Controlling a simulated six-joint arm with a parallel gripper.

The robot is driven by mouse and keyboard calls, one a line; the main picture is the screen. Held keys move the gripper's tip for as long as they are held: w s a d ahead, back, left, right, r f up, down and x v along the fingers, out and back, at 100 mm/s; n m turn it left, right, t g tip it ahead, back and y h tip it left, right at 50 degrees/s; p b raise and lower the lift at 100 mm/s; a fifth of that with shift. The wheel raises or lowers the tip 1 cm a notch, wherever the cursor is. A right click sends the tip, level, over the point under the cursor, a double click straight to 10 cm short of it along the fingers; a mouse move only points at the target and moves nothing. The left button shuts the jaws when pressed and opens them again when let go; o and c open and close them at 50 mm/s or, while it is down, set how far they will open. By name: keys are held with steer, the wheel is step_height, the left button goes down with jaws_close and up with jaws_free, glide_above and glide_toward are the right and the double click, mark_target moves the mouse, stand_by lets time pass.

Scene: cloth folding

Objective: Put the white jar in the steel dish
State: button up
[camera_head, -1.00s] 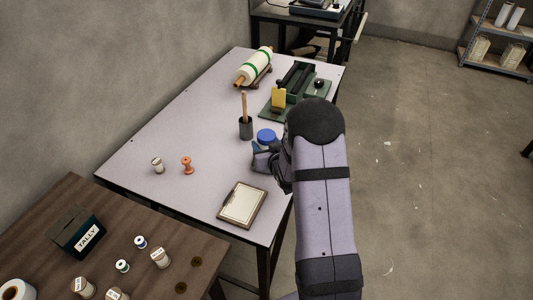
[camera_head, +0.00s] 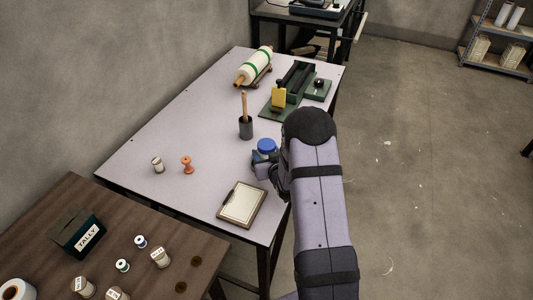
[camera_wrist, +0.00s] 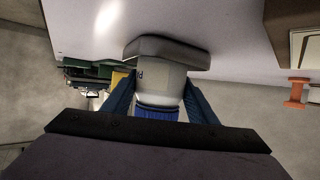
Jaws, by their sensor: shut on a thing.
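The white jar with a blue lid (camera_head: 266,145) is at the right side of the light table, partly hidden by my gripper (camera_head: 261,166). In the wrist view my blue fingers close on both sides of the jar's pale body (camera_wrist: 163,84), with the blue lid toward the camera. A wide grey flared shape, which looks like the steel dish (camera_wrist: 165,49), is at the jar's far end. I cannot tell whether the jar is in it, touching it or above it.
A clipboard (camera_head: 241,204) lies in front of the gripper. A dark cup with a stick (camera_head: 245,127) stands behind it. An orange spool (camera_head: 187,165) and a pale spool (camera_head: 158,165) stand to the left. A green-based device (camera_head: 290,92) and a roller (camera_head: 254,67) are farther back.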

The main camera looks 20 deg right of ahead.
steer(key=o, duration=1.4)
steer(key=shift+c, duration=0.2)
steer(key=shift+s+r, duration=0.1)
steer(key=shift+r, duration=0.1)
steer(key=v, duration=1.1)
steer(key=shift+s+a+r, duration=0.1)
steer(key=shift+s+r, duration=0.05)
steer(key=shift+s, duration=0.2)
steer(key=shift+s+a+f+g, duration=0.2)
steer(key=shift+a+f+g, duration=0.05)
steer(key=shift+a+g, duration=0.15)
steer(key=s+a+g, duration=0.1)
steer(key=s+g, duration=0.1)
steer(key=s+a+f+g, duration=0.1)
steer(key=s+a+g, duration=0.1)
steer(key=s, duration=0.1)
steer(key=s+a+n+g, duration=0.1)
steer(key=s+a+g, duration=0.1)
steer(key=s, duration=0.1)
steer(key=shift+a+f+y, duration=0.2)
steer(key=shift+f+y, duration=0.1)
steer(key=s+a+r+g, duration=0.1)
steer(key=s+a+g, duration=0.2)
steer(key=s, duration=0.5)
steer(key=s+a+r+g+y, duration=0.1)
steer(key=s+a+r+g, duration=0.1)
steer(key=s, duration=0.6)
steer(key=shift+a+n+g, duration=0.3)
steer(key=shift+a+g, duration=0.3)
steer(key=shift+g, duration=0.2)
